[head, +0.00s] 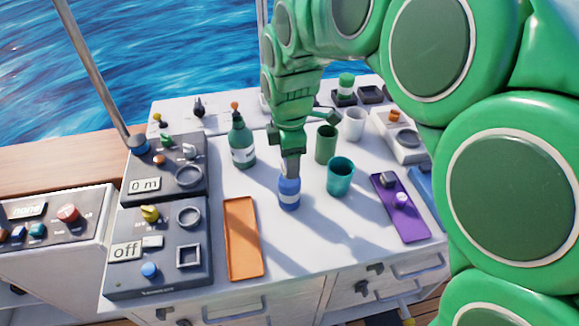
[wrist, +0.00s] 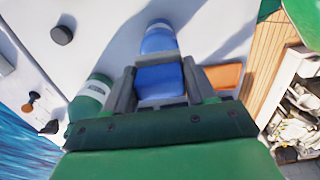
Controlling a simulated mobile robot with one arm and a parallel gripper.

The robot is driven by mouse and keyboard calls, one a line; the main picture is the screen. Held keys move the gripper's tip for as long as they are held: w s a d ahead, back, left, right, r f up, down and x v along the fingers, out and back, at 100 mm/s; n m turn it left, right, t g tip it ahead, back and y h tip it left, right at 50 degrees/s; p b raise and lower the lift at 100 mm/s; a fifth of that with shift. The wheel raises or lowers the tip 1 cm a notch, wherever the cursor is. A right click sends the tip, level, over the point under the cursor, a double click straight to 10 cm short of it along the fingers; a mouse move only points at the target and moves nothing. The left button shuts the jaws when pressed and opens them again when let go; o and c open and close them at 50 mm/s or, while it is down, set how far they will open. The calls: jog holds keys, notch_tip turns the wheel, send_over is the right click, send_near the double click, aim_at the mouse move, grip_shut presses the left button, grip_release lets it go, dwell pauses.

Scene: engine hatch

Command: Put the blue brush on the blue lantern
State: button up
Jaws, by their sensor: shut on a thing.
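My gripper (head: 290,168) points down over the white counter, its grey fingers shut on a blue block-like piece, which I take as the blue brush (wrist: 160,82). In the head view the fingers mostly hide this piece. Right below the fingers stands an upright blue cylinder with a white band, which I take as the blue lantern (head: 289,193). It also shows just beyond the held piece in the wrist view (wrist: 158,40). I cannot tell whether the two touch.
A green bottle (head: 241,142) stands to the left, a teal cup (head: 340,177) and a green cup (head: 326,144) to the right. An orange tray (head: 242,238) lies front left, a purple panel (head: 399,208) at right. Control boxes (head: 125,225) line the left edge. The counter's front middle is clear.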

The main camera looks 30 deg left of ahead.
jog(key=shift+f, duration=1.65)
jog(key=o, duration=1.1)
notch_tip(320, 180, up, 12)
jog(key=shift+r, duration=0.1)
